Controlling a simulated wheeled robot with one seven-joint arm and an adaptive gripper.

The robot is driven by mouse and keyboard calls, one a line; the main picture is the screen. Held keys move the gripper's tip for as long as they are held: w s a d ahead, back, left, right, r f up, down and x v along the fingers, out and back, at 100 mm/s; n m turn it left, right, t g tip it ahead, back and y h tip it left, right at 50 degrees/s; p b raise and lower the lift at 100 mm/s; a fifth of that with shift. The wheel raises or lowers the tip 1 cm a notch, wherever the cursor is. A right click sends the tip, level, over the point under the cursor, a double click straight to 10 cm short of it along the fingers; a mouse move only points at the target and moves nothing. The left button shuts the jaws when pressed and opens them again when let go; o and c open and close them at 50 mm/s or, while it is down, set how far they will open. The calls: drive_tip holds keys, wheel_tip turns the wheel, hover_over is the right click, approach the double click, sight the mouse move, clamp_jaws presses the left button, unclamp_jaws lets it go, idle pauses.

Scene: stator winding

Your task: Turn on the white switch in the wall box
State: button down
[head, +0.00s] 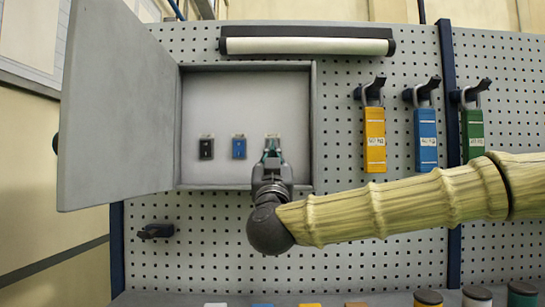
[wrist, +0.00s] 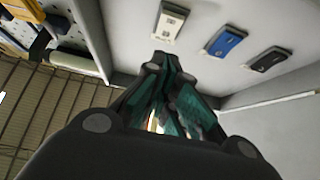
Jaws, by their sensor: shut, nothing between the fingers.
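The white switch (head: 272,137) is the rightmost of three on the back of the open wall box (head: 250,67). In the head view my gripper (head: 271,156) covers its lower part. In the wrist view the white switch (wrist: 170,24) shows whole, just beyond the fingertips. My gripper (wrist: 168,62) is shut and empty, its tips pointing into the box close below the white switch. I cannot tell whether they touch it. The blue switch (head: 239,148) and black switch (head: 206,148) are to its left in the head view.
The box door (head: 115,110) stands open to the left. Yellow (head: 375,140), blue (head: 425,140) and green (head: 473,135) padlock-like tags hang on hooks at right. A white roll (head: 305,46) is above the box.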

drive_tip(key=w+p, duration=0.2)
drive_tip(key=w, duration=0.3)
drive_tip(key=shift+w+r, duration=0.1)
drive_tip(key=shift+r, duration=0.05)
idle(0.4)
drive_tip(key=shift+w+f+t+b, duration=0.2)
drive_tip(key=shift+w+t+b, duration=0.2)
drive_tip(key=shift+b, duration=0.7)
drive_tip(key=shift+s, duration=0.15)
